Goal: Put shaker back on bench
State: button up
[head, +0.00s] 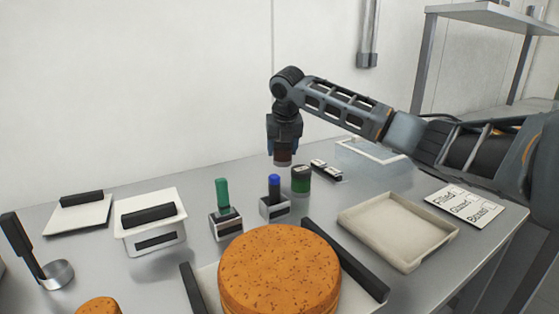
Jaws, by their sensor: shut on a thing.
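My gripper (284,146) points down above the back of the grey bench (330,207). It is shut on a small dark cylinder with a brown band, which looks like the shaker (283,156); the fingers hide its upper part. The held shaker appears apart from the bench, but its exact height is hard to tell.
A blue-topped tool (274,187) and a green-handled tool (223,194) stand in holders. A large speckled orange round (279,270) sits in front. An empty beige tray (397,231) and a lettered card (465,206) lie right. A lidded white container (150,223) stands left.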

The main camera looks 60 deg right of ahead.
aim_at(280, 161)
jog(key=shift+w+f, duration=0.35)
jog(key=shift+w, duration=0.05)
jog(key=shift+f, duration=1.9)
jog(key=shift+f, duration=0.1)
jog(key=o, duration=1.1)
jog(key=v, duration=1.2)
